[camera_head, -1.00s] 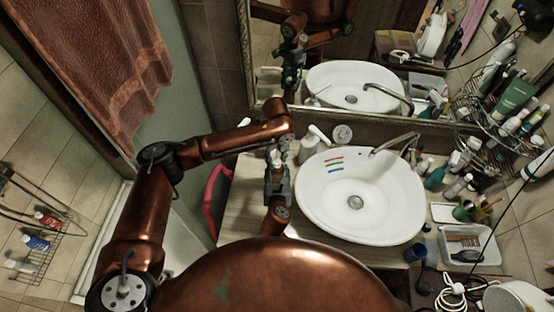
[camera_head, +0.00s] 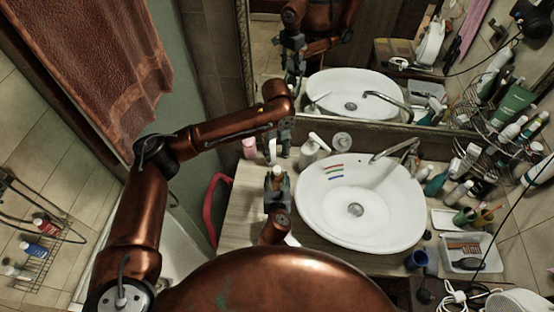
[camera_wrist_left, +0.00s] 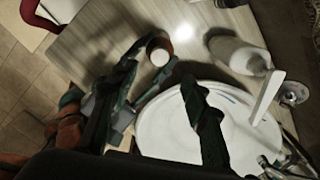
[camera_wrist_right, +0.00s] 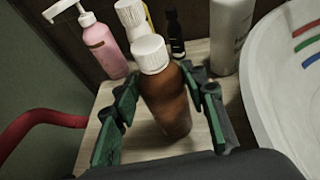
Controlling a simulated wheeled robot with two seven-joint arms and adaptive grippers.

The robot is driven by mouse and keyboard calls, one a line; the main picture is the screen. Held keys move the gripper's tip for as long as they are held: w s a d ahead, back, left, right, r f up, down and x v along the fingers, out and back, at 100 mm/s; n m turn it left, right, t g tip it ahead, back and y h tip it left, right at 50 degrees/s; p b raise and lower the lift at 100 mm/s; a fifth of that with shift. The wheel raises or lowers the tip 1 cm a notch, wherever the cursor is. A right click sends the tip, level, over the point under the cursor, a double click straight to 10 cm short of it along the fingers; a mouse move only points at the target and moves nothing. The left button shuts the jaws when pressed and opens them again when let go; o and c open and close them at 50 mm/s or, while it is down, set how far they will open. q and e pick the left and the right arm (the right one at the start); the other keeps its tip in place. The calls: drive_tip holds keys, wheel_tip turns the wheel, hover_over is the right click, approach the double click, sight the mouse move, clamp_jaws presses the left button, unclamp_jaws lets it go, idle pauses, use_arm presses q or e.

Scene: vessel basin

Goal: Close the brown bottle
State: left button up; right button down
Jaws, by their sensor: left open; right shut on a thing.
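The brown bottle (camera_wrist_right: 168,100) stands upright between the fingers of my right gripper (camera_wrist_right: 165,103), which is shut on its body. A white cap (camera_wrist_right: 150,53) sits on its top; I cannot tell how tight it is. In the head view the right gripper (camera_head: 277,190) is left of the basin, with the white cap (camera_head: 277,171) showing above it. My left gripper (camera_head: 286,132) is higher up, beyond the bottle. In the left wrist view its fingers (camera_wrist_left: 165,95) are spread and empty, and the white cap (camera_wrist_left: 160,57) shows from above, apart from them.
A white pump bottle (camera_head: 312,150) and a pink pump bottle (camera_wrist_right: 102,42) stand at the back. Another white-capped bottle (camera_wrist_right: 130,13) and a small dark bottle (camera_wrist_right: 175,32) are behind the brown bottle. The basin (camera_head: 385,215) is to the right. The counter's left part is bare.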

use_arm(q)
wheel_tip(320, 180, up, 2)
idle(0.4)
use_arm(e)
drive_tip(key=c, duration=1.1)
unclamp_jaws()
drive_tip(key=v, duration=1.2)
use_arm(q)
drive_tip(key=shift+r, duration=0.1)
